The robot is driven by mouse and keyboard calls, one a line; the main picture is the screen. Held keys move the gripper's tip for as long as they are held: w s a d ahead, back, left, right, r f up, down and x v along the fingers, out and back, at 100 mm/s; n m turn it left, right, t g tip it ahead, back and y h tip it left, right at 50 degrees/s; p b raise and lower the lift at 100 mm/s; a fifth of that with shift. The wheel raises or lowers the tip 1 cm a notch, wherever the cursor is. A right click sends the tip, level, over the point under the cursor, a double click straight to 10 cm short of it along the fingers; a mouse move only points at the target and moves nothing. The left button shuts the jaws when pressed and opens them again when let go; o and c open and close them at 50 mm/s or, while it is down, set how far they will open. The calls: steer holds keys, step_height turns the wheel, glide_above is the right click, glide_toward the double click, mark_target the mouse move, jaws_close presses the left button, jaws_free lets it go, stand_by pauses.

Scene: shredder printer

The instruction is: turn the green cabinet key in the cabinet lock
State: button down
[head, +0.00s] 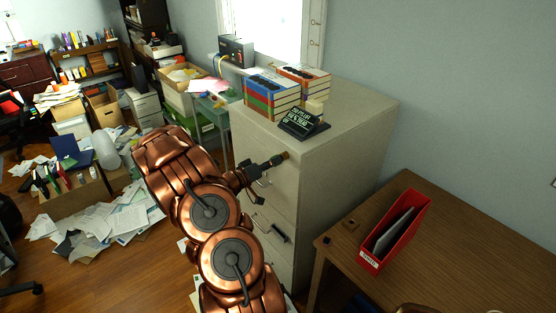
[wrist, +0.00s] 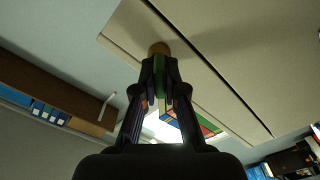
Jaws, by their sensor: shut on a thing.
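My gripper (head: 265,167) is at the upper front of the beige filing cabinet (head: 352,125). In the wrist view, the fingers of my gripper (wrist: 160,80) are shut on a narrow green piece, the green cabinet key (wrist: 160,72). A round brass-brown piece (wrist: 158,48) sits just beyond the fingertips, against the cabinet face (wrist: 235,40); it looks like the cabinet lock. The fingers hide most of the key. I cannot tell how far the key is in or turned.
A wooden desk (head: 455,255) with a red file holder (head: 394,231) stands to the right. Loose papers (head: 105,220) cover the floor at left.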

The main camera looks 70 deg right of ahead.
steer(key=shift+r+n+p, duration=0.1)
steer(key=shift+n+p, duration=0.5)
steer(key=shift+p, duration=0.2)
steer(key=shift+n, duration=2.4)
steer(key=shift+n, duration=0.8)
steer(key=c, duration=0.8)
jaws_free()
steer(key=shift+c, duration=0.2)
steer(key=shift+a, duration=0.1)
steer(key=shift+v, duration=2.9)
